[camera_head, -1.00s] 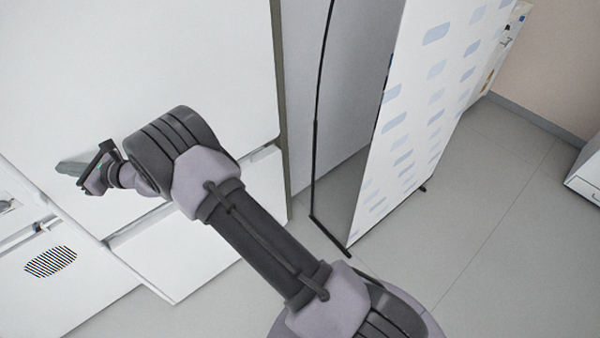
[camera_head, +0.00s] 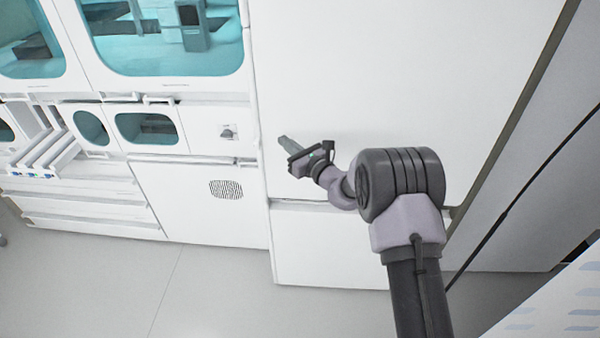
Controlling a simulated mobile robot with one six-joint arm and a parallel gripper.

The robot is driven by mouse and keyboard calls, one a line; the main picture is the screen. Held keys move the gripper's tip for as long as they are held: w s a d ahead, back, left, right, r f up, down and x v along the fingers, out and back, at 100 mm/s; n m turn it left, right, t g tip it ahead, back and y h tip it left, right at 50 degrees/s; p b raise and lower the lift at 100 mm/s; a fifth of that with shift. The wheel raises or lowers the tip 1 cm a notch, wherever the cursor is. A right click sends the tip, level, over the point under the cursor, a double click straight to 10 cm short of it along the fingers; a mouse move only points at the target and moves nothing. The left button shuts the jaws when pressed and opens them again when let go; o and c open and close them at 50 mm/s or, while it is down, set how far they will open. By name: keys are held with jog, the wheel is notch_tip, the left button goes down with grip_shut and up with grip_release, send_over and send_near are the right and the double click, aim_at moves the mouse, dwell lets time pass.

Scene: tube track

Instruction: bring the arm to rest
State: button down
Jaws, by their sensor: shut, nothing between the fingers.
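My gripper (camera_head: 285,143) is in the middle of the head view, at the end of my bent arm, which comes up from the lower right. Its fingers are together and point up and left. Nothing shows between them. Behind it is a large white cabinet front (camera_head: 400,70). I cannot tell how far the fingertips are from that surface.
A white machine with teal-tinted windows (camera_head: 170,40) stands at the left. Grey floor (camera_head: 110,290) is clear at lower left. A patterned panel (camera_head: 560,300) stands at lower right.

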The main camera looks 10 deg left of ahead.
jog(key=s+d+r+n+g+b, duration=0.1)
jog(key=s+r+n+g, duration=0.25)
jog(key=s, duration=0.55)
jog(key=s+r+n+g+b, duration=0.1)
jog(key=s+r+n+g, duration=0.3)
jog(key=s, duration=0.5)
jog(key=s+d+r+n+g+b, duration=0.1)
jog(key=s+r+n+g+b, duration=0.15)
jog(key=s+n, duration=0.5)
jog(key=s+d+f+n+t+h+b, duration=0.1)
jog(key=s+d+f+n+h, duration=0.2)
jog(key=s+d, duration=0.6)
jog(key=s+d+f+n+t+h+b, duration=0.2)
jog(key=s+d+h, duration=0.6)
jog(key=d, duration=0.6)
jog(key=shift+s+f+n+t+b, duration=0.3)
jog(key=shift+s+f+n, duration=0.25)
jog(key=shift+s+n, duration=0.55)
